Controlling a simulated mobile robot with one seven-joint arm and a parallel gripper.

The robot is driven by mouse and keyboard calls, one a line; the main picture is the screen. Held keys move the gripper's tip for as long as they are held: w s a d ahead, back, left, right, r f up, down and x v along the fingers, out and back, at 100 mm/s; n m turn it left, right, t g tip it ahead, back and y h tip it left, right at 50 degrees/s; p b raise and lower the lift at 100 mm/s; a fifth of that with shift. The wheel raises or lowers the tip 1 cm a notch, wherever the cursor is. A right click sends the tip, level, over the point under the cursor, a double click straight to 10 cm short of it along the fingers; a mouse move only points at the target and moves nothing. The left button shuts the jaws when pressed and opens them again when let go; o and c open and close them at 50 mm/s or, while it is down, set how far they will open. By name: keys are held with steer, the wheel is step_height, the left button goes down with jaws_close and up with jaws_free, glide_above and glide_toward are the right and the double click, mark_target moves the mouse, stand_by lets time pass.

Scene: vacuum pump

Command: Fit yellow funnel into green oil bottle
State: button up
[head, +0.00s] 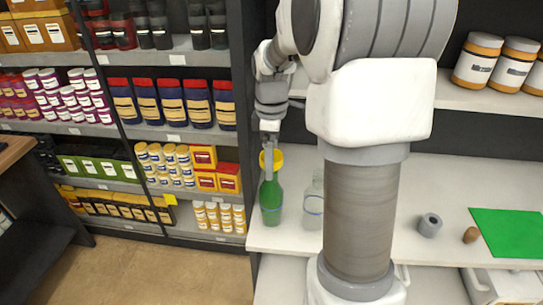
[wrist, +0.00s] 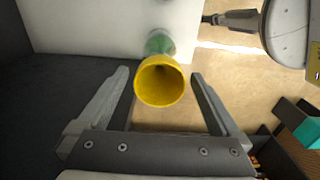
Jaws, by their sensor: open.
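The green oil bottle (head: 271,200) stands upright on the white counter near its left end. The yellow funnel (head: 277,158) is at the top of the bottle, right below my gripper (head: 268,148). In the wrist view the funnel (wrist: 159,88) faces me with its wide mouth, between my open gripper fingers (wrist: 160,74), with gaps on both sides. The funnel's spout and the bottle's mouth are hidden, so I cannot tell how deep the spout sits.
A clear bottle (head: 314,203) stands right of the green one. Farther right on the counter (head: 400,250) are a grey ring (head: 430,225), a small brown object (head: 471,235) and a green mat (head: 507,232). Shelves of packed goods (head: 160,100) stand on the left.

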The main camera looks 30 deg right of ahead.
step_height(320, 180, up, 17)
steer(key=shift+r, duration=0.2)
stand_by(0.3)
stand_by(0.4)
